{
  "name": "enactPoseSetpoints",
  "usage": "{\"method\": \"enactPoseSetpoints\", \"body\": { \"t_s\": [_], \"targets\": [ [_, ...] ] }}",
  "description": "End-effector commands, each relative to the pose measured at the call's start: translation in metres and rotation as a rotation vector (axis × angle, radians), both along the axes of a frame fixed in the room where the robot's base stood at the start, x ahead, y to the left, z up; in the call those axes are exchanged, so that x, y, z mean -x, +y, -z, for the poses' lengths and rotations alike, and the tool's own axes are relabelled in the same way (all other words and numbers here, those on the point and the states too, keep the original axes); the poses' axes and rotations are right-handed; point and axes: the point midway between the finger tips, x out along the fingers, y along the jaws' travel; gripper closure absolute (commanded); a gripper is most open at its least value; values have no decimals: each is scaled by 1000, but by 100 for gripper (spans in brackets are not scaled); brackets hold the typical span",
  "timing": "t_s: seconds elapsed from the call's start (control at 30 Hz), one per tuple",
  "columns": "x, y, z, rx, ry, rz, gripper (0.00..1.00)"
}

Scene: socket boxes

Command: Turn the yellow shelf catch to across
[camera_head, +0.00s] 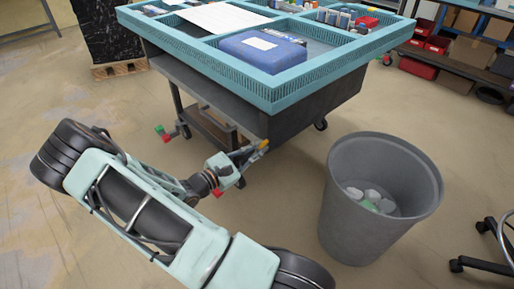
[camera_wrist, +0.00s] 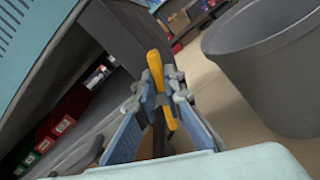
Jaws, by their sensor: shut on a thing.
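The yellow shelf catch (camera_wrist: 155,69) sits at the dark edge of the cart in the wrist view. Its long bar runs nearly up and down in that picture, tilted a little. My gripper (camera_wrist: 167,99) is shut on the catch, with one finger on each side of its lower half. The upper half stands clear beyond the fingers. In the head view the catch (camera_head: 264,144) is a small yellow patch at the cart's near lower corner, with my gripper (camera_head: 251,152) at it. The fingers hide part of the catch and its mount.
The cart carries a teal tray (camera_head: 290,90) with a blue case (camera_head: 262,50). A grey bin (camera_head: 345,205) stands close on the right and also shows in the wrist view (camera_wrist: 275,75). Red and green boxes (camera_wrist: 65,125) lie under the cart's top.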

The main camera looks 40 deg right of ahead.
Motion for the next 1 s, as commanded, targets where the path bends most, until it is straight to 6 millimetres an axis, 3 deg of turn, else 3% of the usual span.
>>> {"method": "enactPoseSetpoints", "body": {
  "t_s": [1.0],
  "targets": [
    [10, 0, 17, -76, -922, -3, 100]
  ]
}}
